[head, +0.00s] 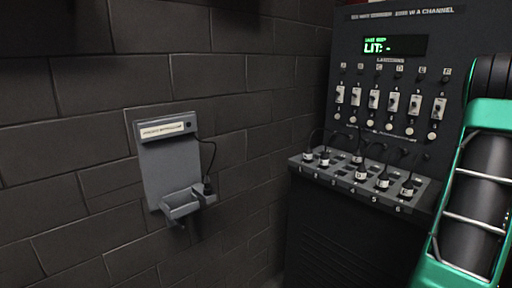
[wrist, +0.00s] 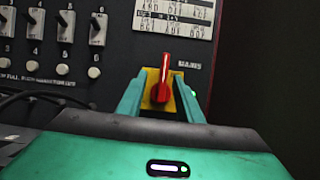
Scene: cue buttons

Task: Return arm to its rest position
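My gripper (wrist: 161,98) shows in the wrist view with its two teal fingers spread apart. A red switch handle (wrist: 162,80) on a yellow plate (wrist: 172,99), marked MAINS, shows between the fingers. The handle points roughly upright, with a visible gap on each side of it. I cannot tell how far the fingertips are from the panel. In the head view my teal and black arm fills the right edge, and the gripper is out of that view.
A dark control panel (head: 340,70) has a green-lit display (head: 394,46) reading "LIT: -", several toggle switches and buttons. Its ledge (head: 337,182) holds several plugs with cables. A grey wall bracket (head: 160,162) with a small tray (head: 180,204) hangs left on the brick wall (head: 80,97).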

